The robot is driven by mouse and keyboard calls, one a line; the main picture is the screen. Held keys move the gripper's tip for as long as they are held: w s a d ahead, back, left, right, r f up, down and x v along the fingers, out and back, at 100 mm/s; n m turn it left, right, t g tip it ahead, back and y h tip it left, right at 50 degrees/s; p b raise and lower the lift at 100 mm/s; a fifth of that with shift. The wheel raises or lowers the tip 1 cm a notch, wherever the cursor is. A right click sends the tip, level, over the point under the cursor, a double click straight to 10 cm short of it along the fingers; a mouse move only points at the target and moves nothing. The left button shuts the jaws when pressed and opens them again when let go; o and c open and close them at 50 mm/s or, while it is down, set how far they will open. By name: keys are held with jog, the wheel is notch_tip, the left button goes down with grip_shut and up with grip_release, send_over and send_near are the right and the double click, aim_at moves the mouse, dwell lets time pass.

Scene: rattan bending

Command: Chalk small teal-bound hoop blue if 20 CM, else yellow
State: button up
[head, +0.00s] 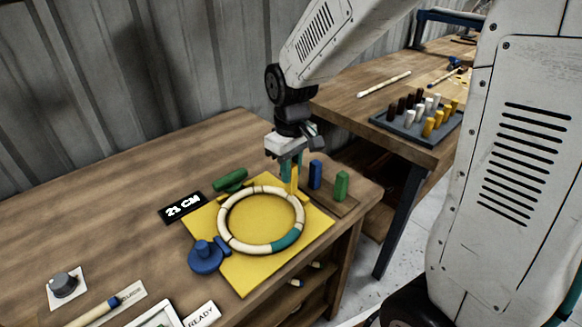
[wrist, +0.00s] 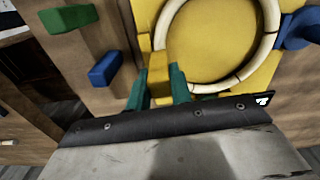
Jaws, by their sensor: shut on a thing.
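The pale hoop (head: 223,226) with a teal binding (head: 287,240) lies on the yellow mat (head: 243,282); it also shows in the wrist view (wrist: 240,77). The black display (head: 182,207) beside the mat reads 21 CM. My gripper (head: 291,172) is shut on the yellow chalk (head: 294,184), upright at the hoop's far right edge. In the wrist view the yellow chalk (wrist: 158,72) sits between the teal fingers; whether it touches the hoop or its holder I cannot tell. The blue chalk (head: 316,174) and green chalk (head: 341,186) stand on a wooden holder to the right.
A grey dial (head: 64,284) and a READY label (head: 202,314) are at the front. A peg tray (head: 421,131) stands on the back table.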

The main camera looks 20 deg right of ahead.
jog(key=shift+f, duration=0.55)
dwell(1.6)
jog(key=shift+r, duration=3.55)
